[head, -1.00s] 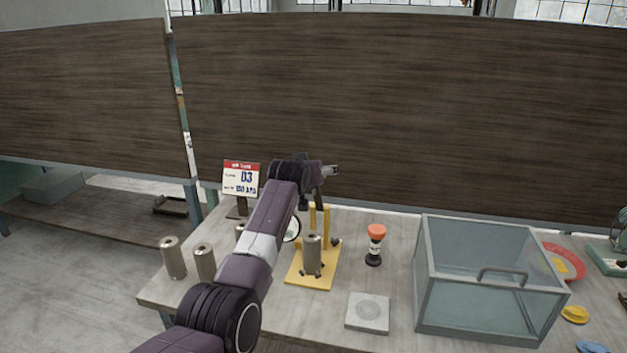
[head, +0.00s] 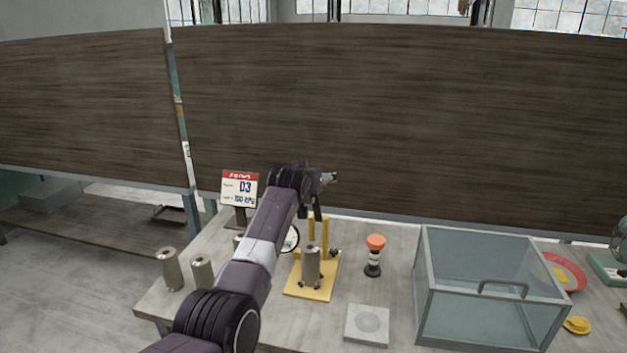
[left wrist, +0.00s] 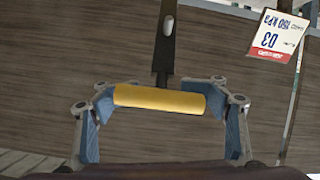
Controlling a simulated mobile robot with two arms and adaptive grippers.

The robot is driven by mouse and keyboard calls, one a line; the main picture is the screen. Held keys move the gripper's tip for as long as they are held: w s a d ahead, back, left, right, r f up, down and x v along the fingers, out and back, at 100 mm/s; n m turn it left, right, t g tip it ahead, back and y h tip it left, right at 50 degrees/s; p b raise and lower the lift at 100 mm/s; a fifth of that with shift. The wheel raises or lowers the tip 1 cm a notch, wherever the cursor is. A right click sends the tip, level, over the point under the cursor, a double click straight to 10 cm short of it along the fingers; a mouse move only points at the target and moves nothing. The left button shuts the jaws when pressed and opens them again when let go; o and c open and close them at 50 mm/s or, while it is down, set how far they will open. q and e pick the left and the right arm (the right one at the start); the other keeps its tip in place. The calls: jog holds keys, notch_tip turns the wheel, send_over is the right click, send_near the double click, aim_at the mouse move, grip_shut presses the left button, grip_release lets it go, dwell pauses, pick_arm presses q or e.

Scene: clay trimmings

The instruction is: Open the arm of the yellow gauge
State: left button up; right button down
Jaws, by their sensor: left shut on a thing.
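The yellow gauge (head: 310,291) stands on the table, with a yellow base and uprights and a metal cylinder (head: 311,268) set on it. A round dial (head: 290,239) shows beside it, partly behind my arm. My left gripper (head: 318,208) is above the gauge's uprights. In the left wrist view my left gripper (left wrist: 160,112) is shut on a yellow bar-shaped handle (left wrist: 160,100), with a blue-padded finger at each end. A dark arm (left wrist: 163,50) with a pale pin runs from the handle. My right gripper is not in view.
A sign reading D3 (head: 239,188) stands behind my arm. Metal cylinders (head: 170,269) stand at the table's left. An orange-topped black item (head: 375,255), a grey square plate (head: 367,325) and a glass box (head: 421,290) lie to the right.

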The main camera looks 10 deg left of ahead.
pick_arm(q)
jog(key=shift+f, duration=0.15)
dwell(0.4)
jog(key=o, duration=2.1)
jog(key=shift+w, duration=0.1)
jog(key=shift+s, duration=0.25)
jog(key=v, duration=1.1)
jog(key=shift+s+r, duration=0.3)
